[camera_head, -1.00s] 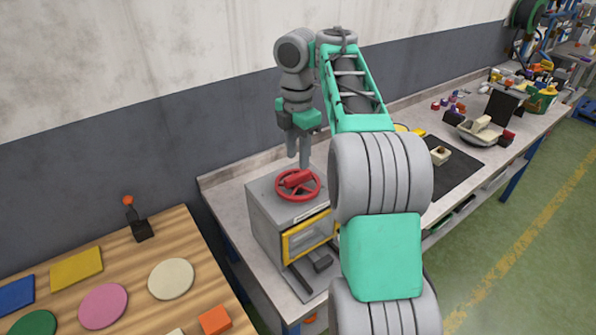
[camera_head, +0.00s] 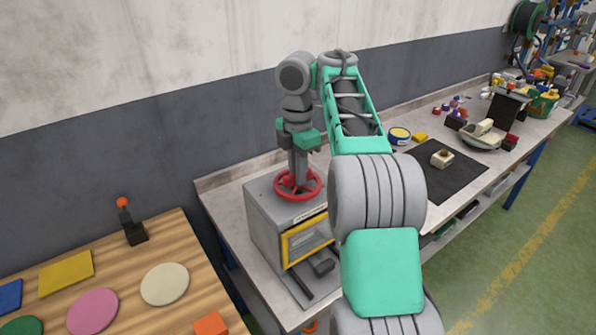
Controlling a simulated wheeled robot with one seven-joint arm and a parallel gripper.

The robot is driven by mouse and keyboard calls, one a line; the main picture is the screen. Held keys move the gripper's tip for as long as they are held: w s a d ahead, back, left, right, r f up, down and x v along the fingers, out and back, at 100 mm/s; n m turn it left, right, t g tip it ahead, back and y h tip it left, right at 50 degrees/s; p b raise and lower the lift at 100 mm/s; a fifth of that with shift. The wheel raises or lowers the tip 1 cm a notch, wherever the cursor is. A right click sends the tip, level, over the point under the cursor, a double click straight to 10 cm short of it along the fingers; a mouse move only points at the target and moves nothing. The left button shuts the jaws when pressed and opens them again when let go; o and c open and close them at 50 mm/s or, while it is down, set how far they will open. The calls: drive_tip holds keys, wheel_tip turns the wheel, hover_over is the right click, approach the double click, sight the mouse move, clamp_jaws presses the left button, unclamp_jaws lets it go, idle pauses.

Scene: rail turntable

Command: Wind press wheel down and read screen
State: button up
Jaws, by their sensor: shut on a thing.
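The press is a grey box (camera_head: 266,227) on the grey bench, with a red wheel (camera_head: 310,191) lying flat on its top. A yellow-framed window (camera_head: 308,240) is on its front face, with a pale label above it. My gripper (camera_head: 298,182) points straight down at the wheel's middle, its fingers shut on the red wheel's hub. The fingers cover most of the hub. No lit screen or reading can be made out.
A wooden table with coloured discs and squares (camera_head: 165,284) stands at the left, with a small orange-topped lever (camera_head: 133,224) at its back. Right of my arm lie a black mat (camera_head: 462,180), a grey bowl (camera_head: 482,139) and small items. The wall runs behind the bench.

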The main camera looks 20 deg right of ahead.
clamp_jaws()
drive_tip(key=shift+m, duration=0.3)
